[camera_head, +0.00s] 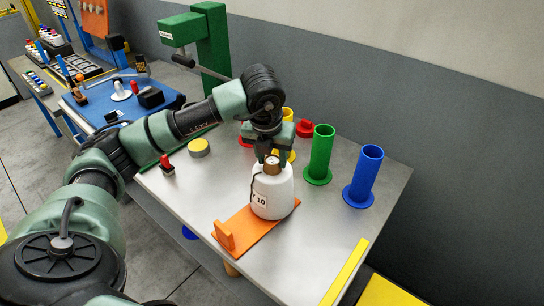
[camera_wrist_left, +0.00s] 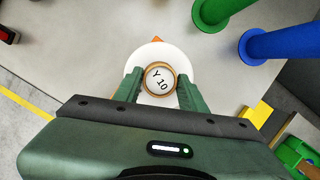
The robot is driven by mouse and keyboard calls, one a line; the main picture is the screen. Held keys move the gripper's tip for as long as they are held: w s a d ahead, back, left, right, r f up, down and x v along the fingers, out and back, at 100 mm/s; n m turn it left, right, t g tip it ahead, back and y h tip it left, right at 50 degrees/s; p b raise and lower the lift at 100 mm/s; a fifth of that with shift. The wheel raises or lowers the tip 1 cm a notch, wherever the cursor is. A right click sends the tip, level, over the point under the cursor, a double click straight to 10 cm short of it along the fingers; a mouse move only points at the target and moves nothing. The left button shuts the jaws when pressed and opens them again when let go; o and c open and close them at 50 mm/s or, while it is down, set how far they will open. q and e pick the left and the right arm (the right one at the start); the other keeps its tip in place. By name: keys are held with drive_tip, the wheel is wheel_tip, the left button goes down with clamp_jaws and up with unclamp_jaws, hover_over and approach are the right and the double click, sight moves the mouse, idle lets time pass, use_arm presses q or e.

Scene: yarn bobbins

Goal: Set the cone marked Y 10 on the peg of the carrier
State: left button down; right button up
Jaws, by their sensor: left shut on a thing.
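The white cone (camera_head: 274,196) carries a label that reads 10, partly turned away, and its tan-rimmed top reads Y 10 in the wrist view (camera_wrist_left: 160,79). It stands upright over the far part of the orange carrier (camera_head: 246,229), which has a raised block at its near end. The peg is not visible; the cone hides where it would be. I cannot tell whether the cone's base touches the carrier. My left gripper (camera_head: 271,161) points down and is shut on the cone's tan top. My right gripper is not in view.
Green (camera_head: 320,153), blue (camera_head: 364,176) and yellow (camera_head: 287,140) tubes on flanged bases stand behind and to the right. A yellow button (camera_head: 199,147) and a red switch (camera_head: 167,164) lie left. Yellow tape (camera_head: 346,271) marks the right front. The tabletop between is clear.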

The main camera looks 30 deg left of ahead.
use_arm(q)
drive_tip(key=shift+f+b, duration=0.2)
drive_tip(key=shift+b, duration=0.1)
idle(0.4)
drive_tip(key=c, duration=0.8)
unclamp_jaws()
drive_tip(key=shift+o, duration=0.4)
drive_tip(key=b+v, duration=0.1)
drive_tip(key=v, duration=0.7)
drive_tip(key=shift+b, duration=0.3)
drive_tip(key=shift+f, duration=0.1)
